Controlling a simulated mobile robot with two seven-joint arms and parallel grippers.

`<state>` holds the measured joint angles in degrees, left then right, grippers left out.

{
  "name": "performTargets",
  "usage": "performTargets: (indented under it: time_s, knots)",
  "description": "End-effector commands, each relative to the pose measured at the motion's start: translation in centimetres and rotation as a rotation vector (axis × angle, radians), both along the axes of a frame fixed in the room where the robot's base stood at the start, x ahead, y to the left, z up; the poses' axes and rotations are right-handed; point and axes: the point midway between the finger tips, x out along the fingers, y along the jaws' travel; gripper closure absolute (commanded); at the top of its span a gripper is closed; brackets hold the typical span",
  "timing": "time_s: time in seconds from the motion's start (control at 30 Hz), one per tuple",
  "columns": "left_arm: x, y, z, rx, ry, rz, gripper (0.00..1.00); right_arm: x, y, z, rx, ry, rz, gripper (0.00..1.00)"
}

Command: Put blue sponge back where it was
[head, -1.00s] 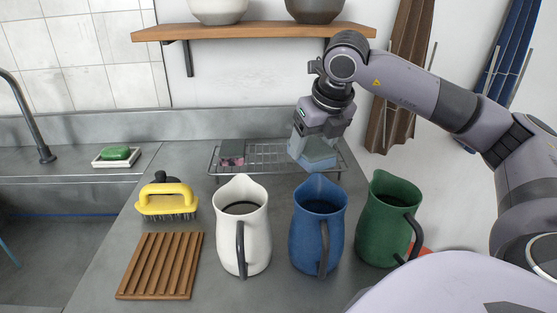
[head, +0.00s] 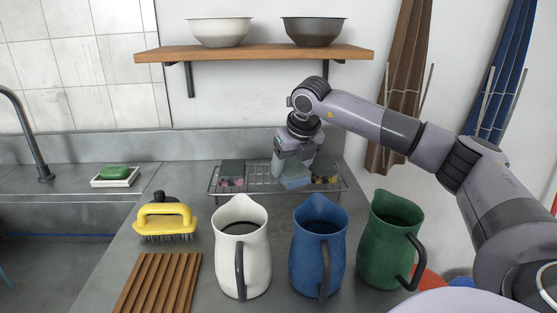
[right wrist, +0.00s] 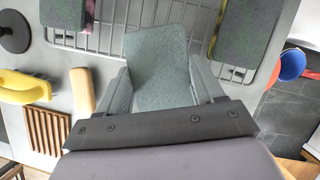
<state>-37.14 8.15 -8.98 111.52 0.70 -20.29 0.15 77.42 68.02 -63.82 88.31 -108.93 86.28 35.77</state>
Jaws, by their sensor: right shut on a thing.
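My right gripper (head: 292,176) is shut on the blue sponge (head: 295,183) over the wire rack (head: 260,190) at the back of the counter. In the right wrist view the sponge (right wrist: 158,68) sits between the two fingers, its grey-green top showing, with the rack's wires (right wrist: 112,45) around it. I cannot tell whether it touches the rack. A dark-topped sponge with pink sides (head: 231,173) lies on the rack to the left. A dark-topped sponge with yellow sides (head: 323,174) lies on it to the right. My left gripper is not in view.
A white pitcher (head: 241,250), a blue pitcher (head: 318,250) and a green pitcher (head: 388,240) stand in front of the rack. A yellow brush (head: 165,217), a wooden slatted board (head: 158,284) and green soap (head: 114,172) are to the left. A shelf with two bowls (head: 255,52) hangs above.

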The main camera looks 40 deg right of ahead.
Motion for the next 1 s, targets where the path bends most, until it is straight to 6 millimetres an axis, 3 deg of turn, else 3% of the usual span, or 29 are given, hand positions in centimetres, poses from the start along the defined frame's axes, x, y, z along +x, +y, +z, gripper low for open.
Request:
performTargets:
  time_s: [0.5, 0.77, 1.0]
  knots:
    - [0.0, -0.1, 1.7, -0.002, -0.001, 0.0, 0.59, 6.4, -2.2, 0.1, 0.002, 0.001, -0.001, 0.7]
    - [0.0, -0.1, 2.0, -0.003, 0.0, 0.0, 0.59, 7.4, -2.6, -0.1, -0.001, 0.0, 0.001, 0.7]
    - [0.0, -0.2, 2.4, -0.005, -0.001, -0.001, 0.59, 7.3, -2.6, -3.0, -0.001, 0.005, 0.001, 0.7]
